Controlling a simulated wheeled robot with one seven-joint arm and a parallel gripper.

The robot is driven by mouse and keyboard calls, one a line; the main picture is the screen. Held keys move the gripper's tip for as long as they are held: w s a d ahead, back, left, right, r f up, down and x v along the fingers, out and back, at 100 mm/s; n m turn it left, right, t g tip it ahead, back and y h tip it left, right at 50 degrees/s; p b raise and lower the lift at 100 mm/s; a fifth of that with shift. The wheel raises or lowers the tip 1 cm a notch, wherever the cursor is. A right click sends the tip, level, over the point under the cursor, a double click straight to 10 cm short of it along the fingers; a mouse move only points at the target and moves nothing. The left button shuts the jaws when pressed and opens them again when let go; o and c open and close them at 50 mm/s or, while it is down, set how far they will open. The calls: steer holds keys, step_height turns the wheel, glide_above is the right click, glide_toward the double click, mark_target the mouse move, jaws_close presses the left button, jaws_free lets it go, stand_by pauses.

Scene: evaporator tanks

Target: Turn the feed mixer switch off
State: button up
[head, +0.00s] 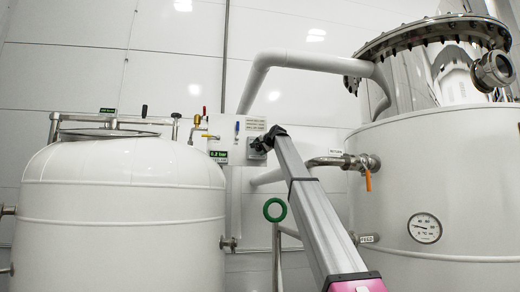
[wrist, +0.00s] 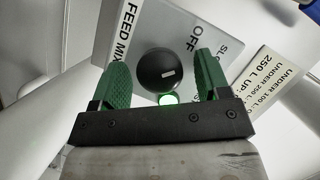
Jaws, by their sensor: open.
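The feed mixer switch is a round black knob (wrist: 160,70) on a grey panel (wrist: 185,20) in the wrist view. The panel reads "FEED MIX", "OFF" and a partly hidden "SLO". A small white mark is on the knob; I cannot tell which position it points to. A green lamp (wrist: 168,99) glows beside the knob. My gripper (wrist: 163,62) is open, one green finger on each side of the knob; contact cannot be told. In the head view my gripper (head: 268,140) is at the wall panel and hides the switch.
A sign (wrist: 270,88) with volume limits is right of the switch. In the head view, a white tank (head: 120,215) stands left and a larger tank (head: 440,180) right. A pipe with an orange-handled valve (head: 368,180) and a green handwheel (head: 275,210) are near my arm.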

steer(key=c, duration=0.9)
steer(key=n+h, duration=0.2)
steer(key=n, duration=0.1)
steer(key=shift+a+r, duration=0.1)
steer(key=shift+r, duration=0.05)
steer(key=shift+s+n+h, duration=0.1)
steer(key=shift+n+h, duration=1)
steer(key=shift+n, duration=0.5)
steer(key=o, duration=0.9)
